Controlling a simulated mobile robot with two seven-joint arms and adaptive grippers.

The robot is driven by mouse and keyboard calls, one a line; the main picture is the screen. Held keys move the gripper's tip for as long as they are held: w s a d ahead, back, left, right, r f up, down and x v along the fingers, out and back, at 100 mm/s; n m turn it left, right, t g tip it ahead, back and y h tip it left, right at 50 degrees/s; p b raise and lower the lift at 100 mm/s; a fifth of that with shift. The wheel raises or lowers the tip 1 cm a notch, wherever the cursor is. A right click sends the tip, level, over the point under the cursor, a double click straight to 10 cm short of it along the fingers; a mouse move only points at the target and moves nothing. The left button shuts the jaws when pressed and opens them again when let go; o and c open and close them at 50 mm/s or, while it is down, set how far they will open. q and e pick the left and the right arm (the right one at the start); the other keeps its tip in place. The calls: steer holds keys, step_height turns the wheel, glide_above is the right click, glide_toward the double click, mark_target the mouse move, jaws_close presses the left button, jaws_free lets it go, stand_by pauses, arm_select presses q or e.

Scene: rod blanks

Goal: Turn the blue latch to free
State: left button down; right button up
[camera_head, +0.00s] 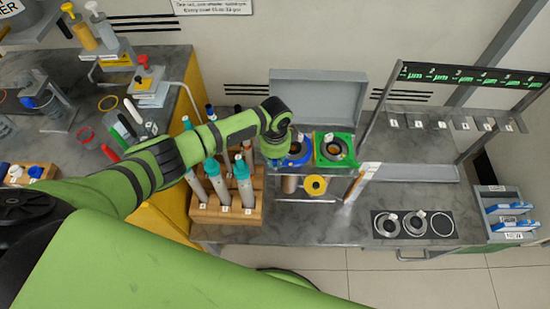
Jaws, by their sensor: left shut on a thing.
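The blue latch (300,152) shows as a blue round fitting with a dark centre, on a small stand at the back of the bench. A similar green fitting (335,149) sits right beside it on the right. My left gripper (277,158) reaches in from the left, at the left edge of the blue latch, and is shut on it. The wrist and fingers hide the left part of the latch, so how far it is turned cannot be made out. My right gripper is not in view.
A wooden rack (228,213) with several teal-capped rods stands under my left forearm. A yellow ring (315,185) sits below the latch. A dark plate (440,224) with rings lies at right. A hook frame (470,77) rises behind. The bench right of centre is mostly clear.

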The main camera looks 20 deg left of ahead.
mark_target(275, 162)
arm_select(q)
steer(key=c, duration=1.2)
jaws_free()
step_height(275, 162, up, 12)
steer(key=shift+r, duration=0.1)
steer(key=shift+d, duration=0.1)
